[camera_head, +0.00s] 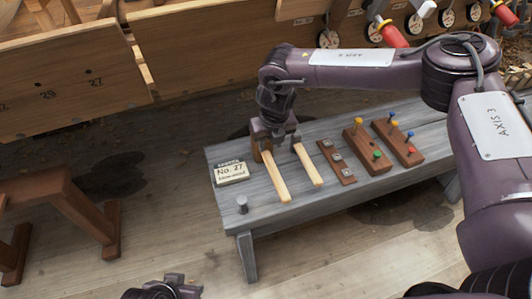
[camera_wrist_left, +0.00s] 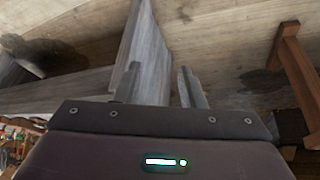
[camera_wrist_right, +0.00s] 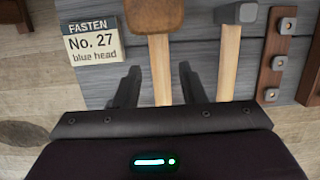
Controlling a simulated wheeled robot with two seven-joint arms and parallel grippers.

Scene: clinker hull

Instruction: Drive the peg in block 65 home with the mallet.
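The mallet lies on the grey bench (camera_head: 225,152), its wooden head (camera_wrist_right: 153,15) and pale handle (camera_head: 275,178) showing. My right gripper (camera_head: 275,140) is over it. In the right wrist view its open fingers (camera_wrist_right: 160,85) are on either side of the handle, apart from it. Two brown blocks stand further right: one (camera_head: 360,142) with yellow and green pegs, one (camera_head: 392,136) with yellow, blue and red pegs. I cannot read a number on either. My left gripper (camera_wrist_left: 158,88) is open and empty, away from the bench; its wrist shows at the head view's bottom edge.
A metal-headed hammer (camera_head: 308,165) lies right of the mallet, then a brown strip (camera_head: 337,162) with metal squares. A card (camera_head: 230,172) reads "FASTEN No. 27 blue head". A grey metal piece (camera_head: 241,204) stands at the bench's near left corner. The plank hull (camera_head: 200,50) rises behind.

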